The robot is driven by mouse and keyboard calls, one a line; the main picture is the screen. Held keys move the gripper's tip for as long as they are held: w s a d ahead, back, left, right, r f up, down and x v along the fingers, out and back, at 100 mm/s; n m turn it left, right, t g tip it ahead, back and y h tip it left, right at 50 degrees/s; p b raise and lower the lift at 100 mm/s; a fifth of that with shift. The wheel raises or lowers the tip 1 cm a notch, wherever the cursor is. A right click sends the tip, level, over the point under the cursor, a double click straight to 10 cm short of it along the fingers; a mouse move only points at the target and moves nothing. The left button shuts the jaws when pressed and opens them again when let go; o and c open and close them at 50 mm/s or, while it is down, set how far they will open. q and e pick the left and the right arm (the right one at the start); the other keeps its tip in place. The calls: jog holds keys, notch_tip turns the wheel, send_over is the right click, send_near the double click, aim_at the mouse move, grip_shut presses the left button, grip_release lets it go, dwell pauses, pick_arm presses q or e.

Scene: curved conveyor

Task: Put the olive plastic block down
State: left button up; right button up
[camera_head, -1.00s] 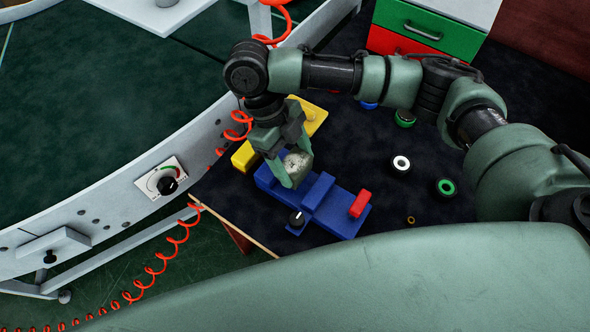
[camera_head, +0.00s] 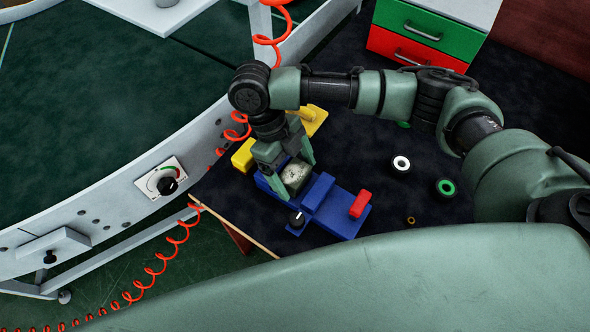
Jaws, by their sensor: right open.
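The olive plastic block (camera_head: 295,174) is a pale, speckled olive-grey piece. It is at the left end of the blue fixture (camera_head: 322,204), seemingly resting on it. My right gripper (camera_head: 292,178) is over that end of the fixture, pointing down, with its fingers apart on either side of the block. Part of the block is hidden by the fingers, so I cannot tell whether they touch it. My left gripper is not in view.
The blue fixture carries a red block (camera_head: 360,204) and a black knob (camera_head: 297,219). A yellow fixture (camera_head: 244,155) lies behind it. Black-and-white and green rings (camera_head: 446,187) lie to the right. A conveyor (camera_head: 110,190) curves along the left; drawers (camera_head: 425,30) stand at the back.

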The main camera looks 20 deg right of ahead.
jog(key=v, duration=1.2)
jog(key=shift+d+r, duration=0.1)
